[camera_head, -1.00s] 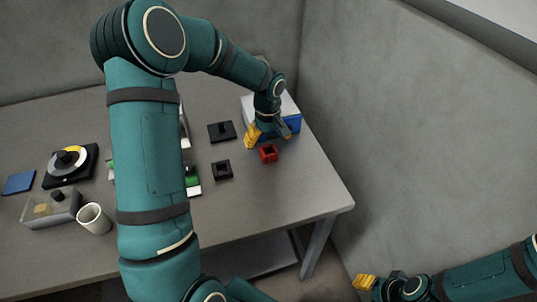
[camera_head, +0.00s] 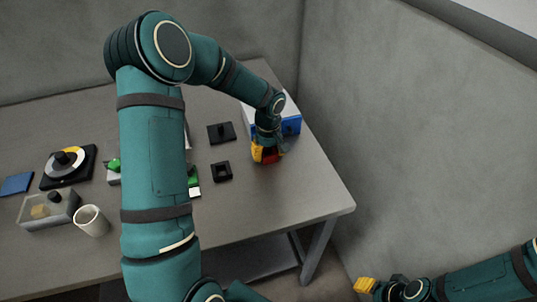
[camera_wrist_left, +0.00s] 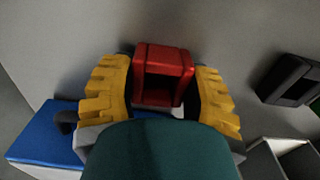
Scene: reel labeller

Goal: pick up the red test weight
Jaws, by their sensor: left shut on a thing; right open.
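The red test weight (camera_wrist_left: 163,58) is a small red block with a square opening, seen between the yellow fingers of my left gripper (camera_wrist_left: 165,90) in the left wrist view. In the head view the left gripper (camera_head: 268,153) is down at the table by the blue and white box, shut on the red weight, of which only a small red part (camera_head: 270,157) shows. I cannot tell whether the weight is touching the table. My right gripper (camera_head: 376,287) is open and empty at the lower right, away from the table.
A blue and white box (camera_head: 291,126) stands just behind the left gripper. A black square block (camera_head: 221,172) and a black plate with a post (camera_head: 221,132) lie to its left. A white cup (camera_head: 92,221) and a round dial device (camera_head: 68,165) are further left. The table's front right is clear.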

